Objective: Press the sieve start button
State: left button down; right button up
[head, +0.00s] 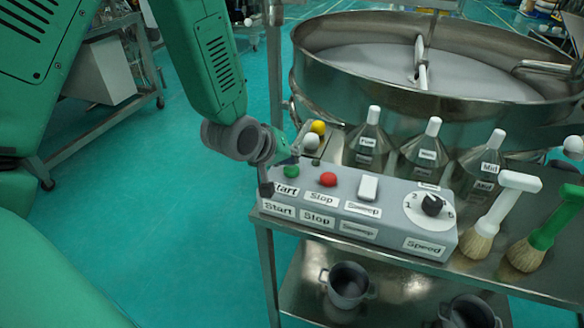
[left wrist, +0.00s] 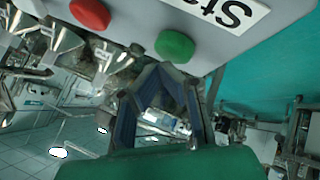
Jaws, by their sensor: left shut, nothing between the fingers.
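The grey control box (head: 390,232) stands on the steel cart, with Start, Stop, Sweep and Speed labels. The green start button (head: 291,172) is at its left end, beside the red stop button (head: 328,180). My left gripper (head: 280,162) is right behind the green button and partly hidden by my wrist. In the left wrist view, the gripper (left wrist: 160,68) is shut and empty, its tips close to the green button (left wrist: 174,46); I cannot tell whether they touch. The red button also shows there (left wrist: 90,13). My right gripper is in neither view.
The large round steel sieve (head: 330,88) stands behind the box. Several labelled metal funnels (head: 425,152) stand between them. A white-handled brush (head: 497,215) and a green-handled brush (head: 545,235) are at right. Pots (head: 348,285) sit on the lower shelf.

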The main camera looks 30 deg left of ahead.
aim_at(290, 168)
pick_arm(q)
jog(key=shift+f+b, duration=0.35)
jog(key=shift+f, duration=0.25)
dwell(0.7)
dwell(0.4)
jog(key=shift+r+p, duration=0.95)
jog(key=shift+r, duration=0.1)
notch_tip(290, 168, up, 5)
jog(key=p, duration=0.4)
jog(key=shift+p, duration=0.3)
jog(key=shift+f, duration=0.1)
